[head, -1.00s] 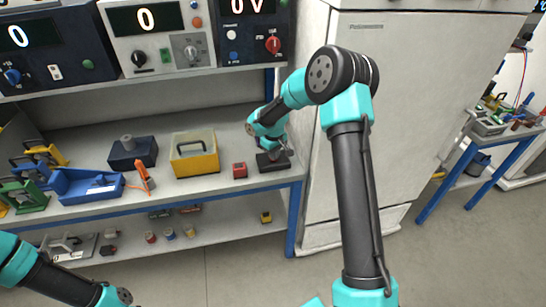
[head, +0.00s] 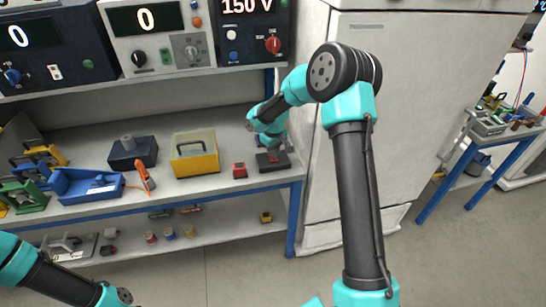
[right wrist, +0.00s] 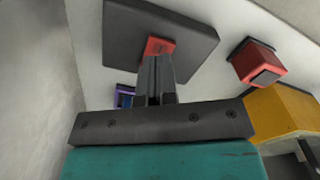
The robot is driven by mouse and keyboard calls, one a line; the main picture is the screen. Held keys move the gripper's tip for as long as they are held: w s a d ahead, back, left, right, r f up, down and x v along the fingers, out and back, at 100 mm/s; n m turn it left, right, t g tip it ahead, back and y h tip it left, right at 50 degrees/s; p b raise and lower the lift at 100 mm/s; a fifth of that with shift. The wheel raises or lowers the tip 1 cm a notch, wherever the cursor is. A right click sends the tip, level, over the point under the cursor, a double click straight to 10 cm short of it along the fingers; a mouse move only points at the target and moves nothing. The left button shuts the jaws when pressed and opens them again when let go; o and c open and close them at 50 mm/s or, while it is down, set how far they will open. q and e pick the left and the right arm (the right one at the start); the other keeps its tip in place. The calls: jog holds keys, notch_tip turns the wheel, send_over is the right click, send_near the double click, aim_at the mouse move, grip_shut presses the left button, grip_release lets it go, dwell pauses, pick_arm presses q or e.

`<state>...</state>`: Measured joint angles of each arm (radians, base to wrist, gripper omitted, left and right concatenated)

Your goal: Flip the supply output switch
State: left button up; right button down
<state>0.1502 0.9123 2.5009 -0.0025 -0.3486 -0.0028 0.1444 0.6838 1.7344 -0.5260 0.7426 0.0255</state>
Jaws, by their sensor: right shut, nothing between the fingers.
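In the head view the right gripper (head: 272,150) is small, just above the switch. The supply display (head: 246,6) reads 150 V. My left gripper is out of frame.
A small red block (head: 239,170) and a yellow case (head: 195,154) stand left of the switch. A blue tray (head: 85,187) and an orange tool (head: 146,176) lie farther left. A tall grey cabinet (head: 420,90) stands close on the right.

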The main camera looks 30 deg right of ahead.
aim_at(273, 160)
jog(key=shift+r, duration=2.45)
jog(key=shift+a, duration=0.1)
